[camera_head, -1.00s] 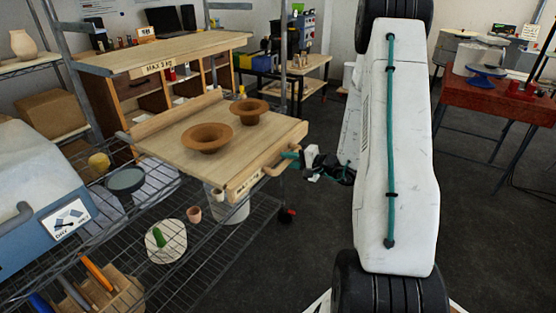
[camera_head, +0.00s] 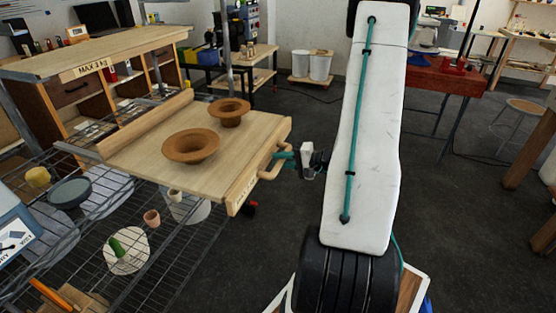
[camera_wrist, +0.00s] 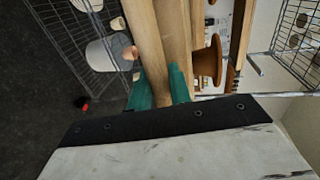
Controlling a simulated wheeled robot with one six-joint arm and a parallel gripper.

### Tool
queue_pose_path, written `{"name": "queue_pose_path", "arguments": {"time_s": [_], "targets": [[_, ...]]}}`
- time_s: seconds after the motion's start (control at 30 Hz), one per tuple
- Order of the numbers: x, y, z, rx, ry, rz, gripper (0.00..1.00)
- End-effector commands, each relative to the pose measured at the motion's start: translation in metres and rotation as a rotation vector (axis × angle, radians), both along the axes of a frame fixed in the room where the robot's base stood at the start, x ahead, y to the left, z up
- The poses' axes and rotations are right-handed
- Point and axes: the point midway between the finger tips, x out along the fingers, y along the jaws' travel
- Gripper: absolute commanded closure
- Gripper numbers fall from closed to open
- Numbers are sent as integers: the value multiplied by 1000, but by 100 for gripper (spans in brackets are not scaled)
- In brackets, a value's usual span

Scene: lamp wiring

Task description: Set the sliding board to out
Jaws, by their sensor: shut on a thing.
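The sliding board (camera_head: 150,150) is a light wooden board that juts out over the wire shelf in the head view. Two brown flared bowls (camera_head: 191,146) (camera_head: 229,111) stand upright on it. A wooden handle (camera_head: 274,160) is on its right front edge. My gripper (camera_head: 289,157) is at this handle, with its green fingers closed on it. In the wrist view the green fingertips (camera_wrist: 160,90) are at the pale wooden handle and board edge, and part of a brown bowl (camera_wrist: 208,62) shows beyond. The exact contact of the fingers is partly hidden.
A wooden bench marked MAX 3 kg (camera_head: 90,62) stands behind the board. Below it, the wire shelf (camera_head: 170,240) holds small pots, a dish and a cactus. A red table (camera_head: 440,77) is at the back right. The dark floor to the right is open.

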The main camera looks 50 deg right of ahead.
Motion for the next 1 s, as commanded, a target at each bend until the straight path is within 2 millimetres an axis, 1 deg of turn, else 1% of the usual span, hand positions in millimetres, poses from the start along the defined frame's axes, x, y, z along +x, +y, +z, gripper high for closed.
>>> {"name": "queue_pose_path", "arguments": {"time_s": [0.03,0.23,0.27,0.3,0.57,0.67,0.77,1.0], "targets": [[-3,-1,-1,1,3,-6,100],[-4,-2,-2,1,5,-9,100],[-4,-3,-2,2,5,-9,72],[-4,-2,-2,2,5,-8,61],[-1,1,-1,1,3,0,61],[-5,-1,0,1,2,-2,61],[-18,-6,3,1,3,-6,61],[-57,-21,11,0,3,-9,61]]}}
